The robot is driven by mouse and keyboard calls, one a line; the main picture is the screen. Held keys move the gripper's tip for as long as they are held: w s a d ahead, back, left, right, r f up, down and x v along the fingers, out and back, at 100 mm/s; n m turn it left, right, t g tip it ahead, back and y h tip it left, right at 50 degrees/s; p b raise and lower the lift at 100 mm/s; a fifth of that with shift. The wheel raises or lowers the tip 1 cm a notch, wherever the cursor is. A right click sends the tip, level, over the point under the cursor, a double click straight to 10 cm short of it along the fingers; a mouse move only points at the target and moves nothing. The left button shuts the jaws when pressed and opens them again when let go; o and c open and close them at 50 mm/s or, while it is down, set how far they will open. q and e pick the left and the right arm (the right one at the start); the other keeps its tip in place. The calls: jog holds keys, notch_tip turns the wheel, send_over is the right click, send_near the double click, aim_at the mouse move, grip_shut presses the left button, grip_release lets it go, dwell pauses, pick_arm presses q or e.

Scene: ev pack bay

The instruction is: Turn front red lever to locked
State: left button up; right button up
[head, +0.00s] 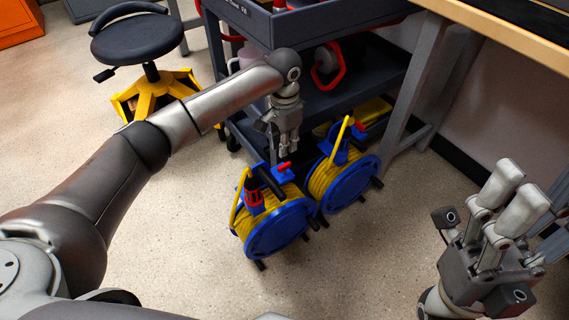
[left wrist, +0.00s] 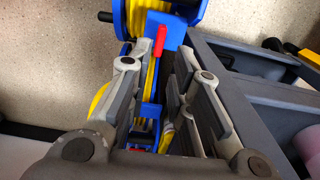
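Two blue reels wound with yellow cable stand on the floor beside the cart. The front reel (head: 272,225) has a red lever (head: 284,166) on its blue top, below my left gripper (head: 286,152). In the left wrist view, a red lever (left wrist: 161,42) lies beyond and between the fingertips of my left gripper (left wrist: 157,62). The fingers are apart, with no contact visible. I take this to be the front lever, partly framed by blue plastic. The rear reel (head: 343,178) has its own red lever (head: 359,126). My right gripper (head: 516,190) is raised at the lower right, apart from the reels, and appears empty.
A dark grey cart (head: 245,20) stands close behind my left gripper. A workbench (head: 500,35) with grey legs is at the right. A black stool (head: 137,40) with a yellow base is at the upper left. The floor in front of the reels is clear.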

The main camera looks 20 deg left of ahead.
aim_at(284, 165)
pick_arm(q)
notch_tip(284, 165, down, 8)
jog(key=b, duration=0.3)
grip_shut()
